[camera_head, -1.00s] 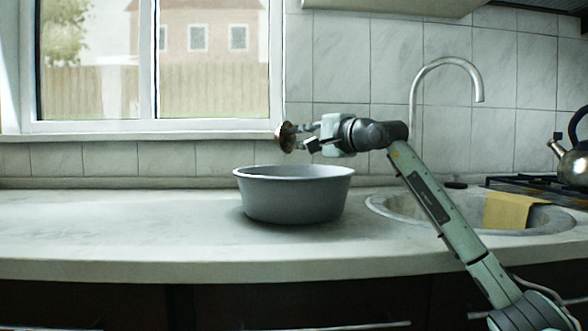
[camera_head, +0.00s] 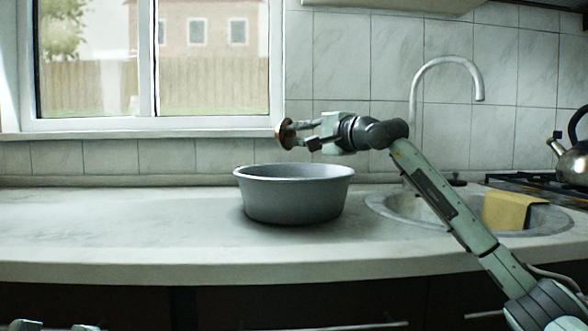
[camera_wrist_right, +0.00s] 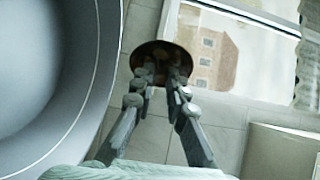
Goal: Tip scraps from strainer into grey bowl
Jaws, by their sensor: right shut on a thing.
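The strainer (camera_head: 285,134) is a small round brown and metallic piece, turned on its edge, above the left part of the grey bowl (camera_head: 294,205). My right gripper (camera_head: 297,134) is shut on it and holds it clear of the bowl. In the right wrist view the strainer (camera_wrist_right: 207,62) shows as a dark brown disc behind the fingertips (camera_wrist_right: 163,70), and the bowl (camera_wrist_right: 50,90) fills the left side. A sliver of what looks like my left gripper (camera_head: 52,326) shows at the bottom left edge.
The bowl stands on a pale worktop (camera_head: 120,225) that is clear to its left. A sink (camera_head: 385,205) with a yellow cloth (camera_head: 508,211) and a tall tap (camera_head: 413,100) lies to the right. A kettle (camera_head: 573,165) stands on the hob at the far right.

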